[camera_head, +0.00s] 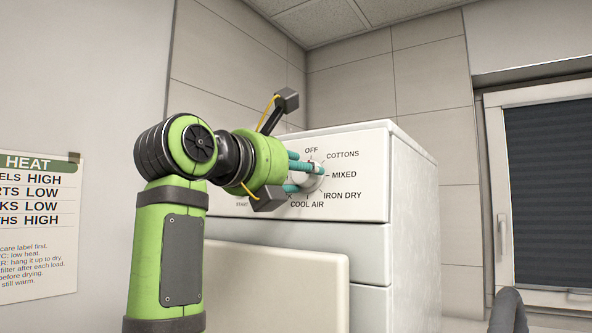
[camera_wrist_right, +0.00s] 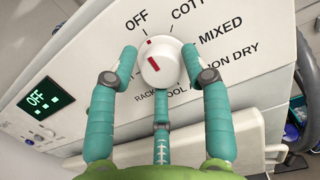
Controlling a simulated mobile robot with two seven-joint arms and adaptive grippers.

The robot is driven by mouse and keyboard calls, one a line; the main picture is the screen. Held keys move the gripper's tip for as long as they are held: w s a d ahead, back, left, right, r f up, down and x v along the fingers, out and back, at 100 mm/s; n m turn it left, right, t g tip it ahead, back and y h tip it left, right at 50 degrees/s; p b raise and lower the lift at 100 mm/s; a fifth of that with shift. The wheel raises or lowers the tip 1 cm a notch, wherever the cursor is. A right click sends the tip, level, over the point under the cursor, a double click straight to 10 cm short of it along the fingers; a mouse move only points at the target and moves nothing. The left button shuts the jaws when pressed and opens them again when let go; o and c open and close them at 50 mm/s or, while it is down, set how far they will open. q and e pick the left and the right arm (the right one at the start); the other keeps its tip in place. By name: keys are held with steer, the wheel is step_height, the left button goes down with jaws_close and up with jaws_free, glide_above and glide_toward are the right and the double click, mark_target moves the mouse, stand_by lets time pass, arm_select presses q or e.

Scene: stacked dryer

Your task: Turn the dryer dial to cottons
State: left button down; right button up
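The dryer dial (camera_head: 312,178) is a round white knob on the dryer's white front panel, partly hidden by my fingers in the head view. In the right wrist view the dial (camera_wrist_right: 164,66) has red marks pointing up, close to OFF. The word COTTONS (camera_head: 343,155) stands to the right of OFF. My right gripper (camera_head: 305,174) has teal fingers at the dial. In the right wrist view the gripper (camera_wrist_right: 160,58) has one finger on each side of the dial and one below it. The fingertips are very close to it; contact is unclear. My left gripper is not in view.
The panel (camera_head: 366,200) also carries MIXED, IRON DRY and COOL AIR. A small dark display (camera_wrist_right: 40,101) on it reads OFF. A care notice (camera_head: 35,225) hangs on the left wall. A window with a dark blind (camera_head: 550,190) is at the right.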

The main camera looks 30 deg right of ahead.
steer(key=c, duration=0.4)
steer(key=shift+r, duration=0.1)
steer(key=shift+r+m+g+p, duration=0.1)
steer(key=shift+m+g+p, duration=0.45)
steer(key=shift+m+p, duration=1.4)
steer(key=shift+r+m+g+p, duration=0.1)
steer(key=shift+m+g+p, duration=0.55)
steer(key=shift+m, duration=2.4)
steer(key=shift+f, duration=0.1)
